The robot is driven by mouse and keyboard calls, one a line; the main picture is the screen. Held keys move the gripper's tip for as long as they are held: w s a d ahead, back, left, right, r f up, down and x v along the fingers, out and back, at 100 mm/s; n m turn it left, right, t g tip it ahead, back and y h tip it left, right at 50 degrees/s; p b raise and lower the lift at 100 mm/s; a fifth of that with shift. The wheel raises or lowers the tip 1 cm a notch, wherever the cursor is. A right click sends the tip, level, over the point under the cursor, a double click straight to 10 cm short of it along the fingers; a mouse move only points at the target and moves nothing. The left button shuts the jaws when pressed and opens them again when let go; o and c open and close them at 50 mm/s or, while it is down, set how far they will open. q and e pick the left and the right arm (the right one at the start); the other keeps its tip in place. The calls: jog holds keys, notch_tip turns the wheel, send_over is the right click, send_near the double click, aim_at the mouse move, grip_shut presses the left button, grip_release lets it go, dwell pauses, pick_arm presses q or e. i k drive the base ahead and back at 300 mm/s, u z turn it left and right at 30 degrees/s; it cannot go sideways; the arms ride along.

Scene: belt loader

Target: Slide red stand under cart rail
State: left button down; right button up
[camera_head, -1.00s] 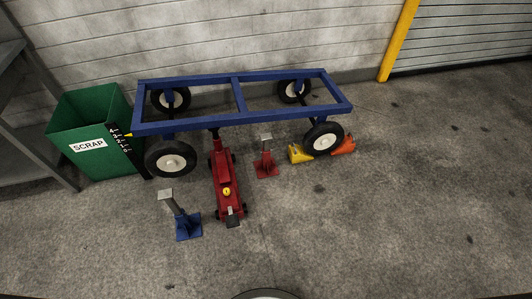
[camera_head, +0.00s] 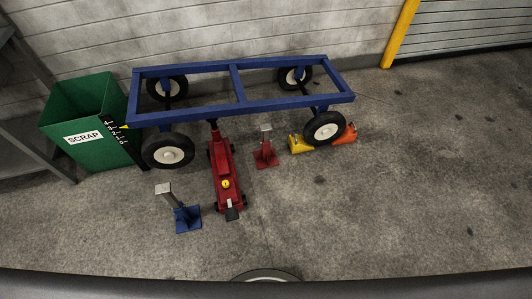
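The red stand (camera_head: 266,153) stands upright on the concrete floor, just in front of the near rail of the blue cart (camera_head: 190,117). Its grey top plate shows close below the rail in the picture; I cannot tell whether any of it is under the rail. The cart is a blue rectangular frame on black tires with white hubs. A red floor jack (camera_head: 224,178) lies left of the stand, its head end at the near rail. Neither of my grippers is in view.
A blue stand (camera_head: 183,214) leans or stands at the front left. A yellow chock (camera_head: 298,144) and an orange chock (camera_head: 346,134) sit by the right front wheel (camera_head: 324,128). A green SCRAP bin (camera_head: 84,120) is at the left. The floor at the right is clear.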

aim_at(267, 157)
jog(key=k, duration=0.65)
jog(key=z, duration=0.65)
jog(key=i, duration=0.65)
jog(key=z, duration=1.05)
jog(key=i, duration=1.75)
jog(key=u, duration=1.3)
jog(key=i, duration=0.8)
jog(key=u, duration=0.85)
